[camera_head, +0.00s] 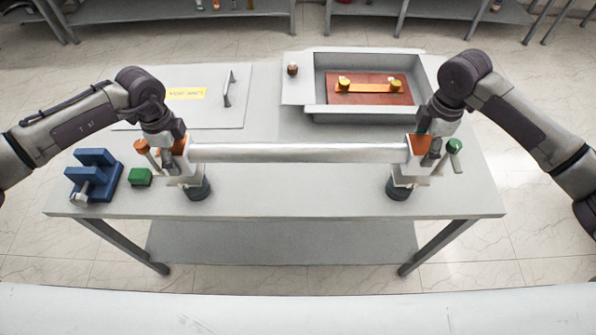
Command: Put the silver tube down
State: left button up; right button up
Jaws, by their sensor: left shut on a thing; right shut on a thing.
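The silver tube (298,153) is a long, level bar that spans left to right near the front of the table. A white clamp-like stand on a dark round base is at each end, the left base (196,190) and the right base (400,188). My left gripper (178,152) is shut at the tube's left end, by an orange piece. My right gripper (425,150) is shut at the right end, by another orange piece. The fingertips are partly hidden, and I cannot tell whether the tube rests on the stands.
A blue fixture (94,178) and a green block (140,177) stand at the table's left. A grey lid with a handle (228,90) lies behind. An open grey box (318,78) holds an orange-red plate (368,96). The table (300,200) is clear in front of the tube.

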pick_arm(q)
jog(key=shift+f+b, duration=0.5)
jog(key=shift+f, duration=0.2)
pick_arm(e)
jog(key=shift+f, duration=0.75)
pick_arm(q)
jog(key=shift+w+f+b, duration=0.2)
jog(key=shift+f+b, duration=0.4)
jog(key=shift+f, duration=0.1)
pick_arm(e)
jog(key=shift+w+f, duration=0.15)
jog(key=shift+f, duration=0.5)
pick_arm(q)
jog(key=o, duration=1.8)
jog(key=shift+s+r, duration=0.1)
jog(key=shift+r, duration=0.05)
pick_arm(e)
jog(key=o, duration=1.8)
jog(key=shift+r, duration=0.15)
pick_arm(q)
jog(key=shift+s+r, duration=0.1)
jog(key=shift+s, duration=0.05)
pick_arm(e)
jog(key=shift+s+r, duration=0.1)
jog(key=shift+s, duration=0.15)
jog(key=shift+w, duration=0.1)
